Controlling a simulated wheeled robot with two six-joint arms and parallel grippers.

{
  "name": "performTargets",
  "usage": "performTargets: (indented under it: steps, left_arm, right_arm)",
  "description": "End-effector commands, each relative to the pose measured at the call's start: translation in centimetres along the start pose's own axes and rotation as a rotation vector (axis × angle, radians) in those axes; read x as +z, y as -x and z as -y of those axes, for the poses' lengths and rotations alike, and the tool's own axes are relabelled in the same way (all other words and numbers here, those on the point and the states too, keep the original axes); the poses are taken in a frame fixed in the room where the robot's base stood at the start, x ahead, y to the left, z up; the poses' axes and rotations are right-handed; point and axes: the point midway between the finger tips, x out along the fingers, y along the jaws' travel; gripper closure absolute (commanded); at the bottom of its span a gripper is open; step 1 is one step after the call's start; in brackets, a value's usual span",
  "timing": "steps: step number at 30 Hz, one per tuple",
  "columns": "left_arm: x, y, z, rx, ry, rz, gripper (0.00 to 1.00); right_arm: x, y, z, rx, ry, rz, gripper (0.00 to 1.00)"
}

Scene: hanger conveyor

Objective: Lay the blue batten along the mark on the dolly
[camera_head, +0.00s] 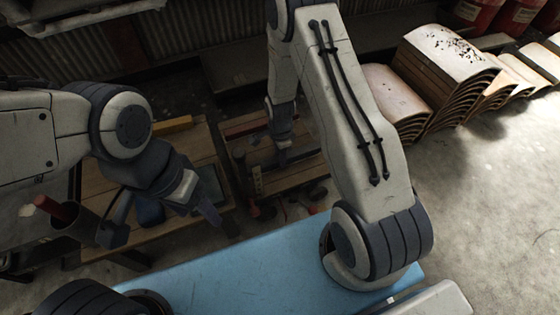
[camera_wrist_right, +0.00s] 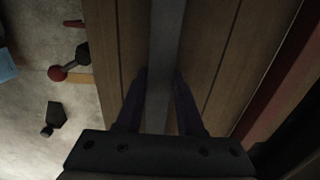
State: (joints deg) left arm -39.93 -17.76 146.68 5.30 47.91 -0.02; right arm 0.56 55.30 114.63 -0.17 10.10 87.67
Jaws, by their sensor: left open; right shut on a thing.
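In the right wrist view, my right gripper (camera_wrist_right: 160,75) is shut on a long, dull grey-blue bar, the blue batten (camera_wrist_right: 167,30). The batten runs lengthwise above brown wooden boards; whether it touches them I cannot tell. In the head view, my right gripper (camera_head: 281,150) points down over the small wooden dolly (camera_head: 300,178), and the dark batten (camera_head: 305,156) crosses its deck. The mark cannot be made out. My left gripper (camera_head: 160,222) is open, its fingers wide apart, above the wooden table on the left.
The wooden table (camera_head: 105,180) stands left of the dolly, with a yellow bar (camera_head: 172,125) and a blue object (camera_head: 150,210) on it. Stacks of curved boards (camera_head: 440,75) and red drums (camera_head: 485,12) stand at the right. The floor (camera_head: 490,190) there is clear.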

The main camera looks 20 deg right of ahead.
Motion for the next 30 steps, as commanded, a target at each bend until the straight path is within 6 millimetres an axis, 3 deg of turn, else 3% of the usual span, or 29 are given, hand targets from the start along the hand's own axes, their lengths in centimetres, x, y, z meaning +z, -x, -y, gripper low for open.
performTargets:
  steps: [11, 12, 14, 15, 25, 30]
  left_arm:
    - [0.0, -0.3, 0.0, 0.000, 0.000, 0.000, 0.33]
    - [0.0, -0.3, 0.0, 0.000, 0.000, 0.000, 0.33]
    - [0.0, -0.3, 0.0, 0.000, 0.000, 0.000, 0.33]
    - [0.0, -0.3, 0.0, 0.000, 0.000, 0.000, 0.33]
    - [0.0, -0.2, 0.0, 0.000, 0.000, 0.000, 0.33]
    - [-0.1, 1.6, -0.1, 0.000, 0.000, 0.000, 0.33]
  right_arm:
    - [0.0, -0.6, 0.0, 0.000, 0.000, 0.000, 1.00]
    - [0.0, -0.7, 0.0, 0.000, 0.000, 0.000, 0.59]
    - [0.0, -0.6, 0.0, -0.001, 0.000, 0.000, 0.36]
    - [0.0, -0.6, 0.0, -0.001, 0.000, 0.000, 0.33]
    - [0.0, -0.3, 0.1, -0.001, 0.000, 0.000, 0.33]
    - [0.0, 2.0, 0.1, -0.003, 0.000, 0.000, 0.33]
